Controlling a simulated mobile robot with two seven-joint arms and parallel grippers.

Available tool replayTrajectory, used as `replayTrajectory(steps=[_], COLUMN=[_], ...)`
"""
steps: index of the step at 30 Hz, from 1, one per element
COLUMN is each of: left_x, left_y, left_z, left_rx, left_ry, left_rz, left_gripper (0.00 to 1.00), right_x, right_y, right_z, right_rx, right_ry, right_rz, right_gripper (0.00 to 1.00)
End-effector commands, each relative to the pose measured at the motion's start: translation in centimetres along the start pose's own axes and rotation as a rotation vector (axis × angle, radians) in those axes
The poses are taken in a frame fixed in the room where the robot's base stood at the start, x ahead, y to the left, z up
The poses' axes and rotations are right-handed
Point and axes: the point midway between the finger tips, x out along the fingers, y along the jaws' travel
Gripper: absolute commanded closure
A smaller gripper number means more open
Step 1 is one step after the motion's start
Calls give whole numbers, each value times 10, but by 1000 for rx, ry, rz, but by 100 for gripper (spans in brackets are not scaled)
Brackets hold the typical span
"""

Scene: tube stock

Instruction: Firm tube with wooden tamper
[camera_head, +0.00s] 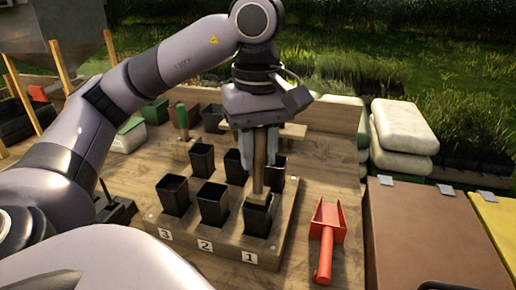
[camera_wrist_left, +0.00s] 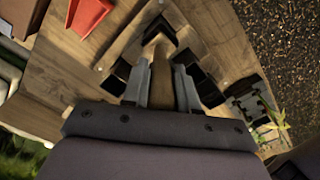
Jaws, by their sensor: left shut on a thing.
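My left gripper (camera_head: 261,150) is shut on the wooden tamper (camera_head: 258,175) and holds it upright. The tamper's lower end is at the mouth of the front right black tube (camera_head: 257,217), the one beside the label 1; how deep it reaches is hidden. The wrist view also shows the tamper (camera_wrist_left: 160,75) between the fingers, its far end over a dark tube. Several other square black tubes, such as the one by label 2 (camera_head: 212,203) and the one by label 3 (camera_head: 173,195), stand in the wooden rack (camera_head: 230,242). My right gripper is not in view.
A red scoop (camera_head: 327,230) lies right of the rack. A green-handled tool (camera_head: 182,118) stands behind it on the left. Stacked pale bags (camera_head: 403,128) and a brown bin (camera_head: 425,230) are at the right. Bare bench (camera_head: 315,180) shows between rack and bags.

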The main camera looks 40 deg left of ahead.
Motion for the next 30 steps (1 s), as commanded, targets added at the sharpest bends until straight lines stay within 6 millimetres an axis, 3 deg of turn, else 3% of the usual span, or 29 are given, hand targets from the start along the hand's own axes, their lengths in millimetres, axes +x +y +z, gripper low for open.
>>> replayTrajectory(steps=[19, 30], left_x=[17, 18], left_y=[0, 0], left_z=[0, 0], left_rx=[0, 0], left_ry=[0, 0], left_rz=[-1, 0], left_gripper=[100, 100], right_x=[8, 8], right_y=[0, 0], right_z=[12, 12], right_rx=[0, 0], right_ry=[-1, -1], right_rz=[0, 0], right_gripper=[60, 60])
